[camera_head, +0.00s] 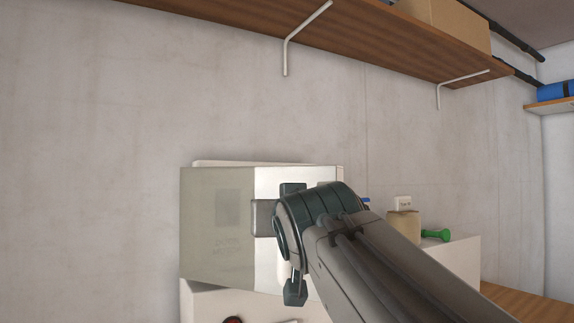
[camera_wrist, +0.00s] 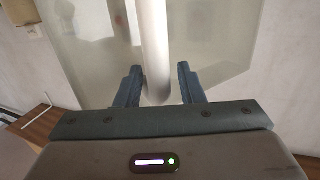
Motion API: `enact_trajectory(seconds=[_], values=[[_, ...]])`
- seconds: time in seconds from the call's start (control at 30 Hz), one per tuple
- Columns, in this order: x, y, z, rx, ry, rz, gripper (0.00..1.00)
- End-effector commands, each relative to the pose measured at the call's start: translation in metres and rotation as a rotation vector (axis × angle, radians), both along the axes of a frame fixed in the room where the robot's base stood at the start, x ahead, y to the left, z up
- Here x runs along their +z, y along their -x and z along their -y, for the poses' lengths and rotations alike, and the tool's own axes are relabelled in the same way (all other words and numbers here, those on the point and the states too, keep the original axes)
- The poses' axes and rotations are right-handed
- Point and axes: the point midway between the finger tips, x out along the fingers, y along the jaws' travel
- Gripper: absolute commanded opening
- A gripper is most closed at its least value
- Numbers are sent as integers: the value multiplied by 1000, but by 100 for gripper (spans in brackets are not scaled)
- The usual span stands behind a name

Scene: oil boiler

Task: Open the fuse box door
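The fuse box (camera_head: 218,232) is a pale box on the wall in the head view, with a greyish left part and a brighter white part. My arm and wrist cover its right side. In the wrist view, a grey, see-through-looking door panel (camera_wrist: 95,55) fills much of the picture. A white vertical bar, which looks like its handle (camera_wrist: 154,40), runs down between my fingers. My gripper (camera_wrist: 160,68) is open, with one finger on each side of the bar. A gap shows on the right; contact on the left cannot be told.
A wooden shelf (camera_head: 235,16) on white brackets runs along the wall above, with a cardboard box (camera_head: 445,22) on it. A white surface (camera_head: 462,258) at lower right holds a beige container (camera_head: 403,226) and a green object (camera_head: 436,235). The wall left of the fuse box is clear.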

Motion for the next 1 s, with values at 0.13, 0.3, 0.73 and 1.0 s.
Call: enact_trajectory(seconds=[0.13, 0.3, 0.73, 1.0], values=[[47, 18, 23, -1, 1, 80, 39], [62, 24, 49, -2, 0, 75, 39], [84, 34, 93, 3, 0, 61, 39], [85, 34, 97, 1, 1, 60, 39]])
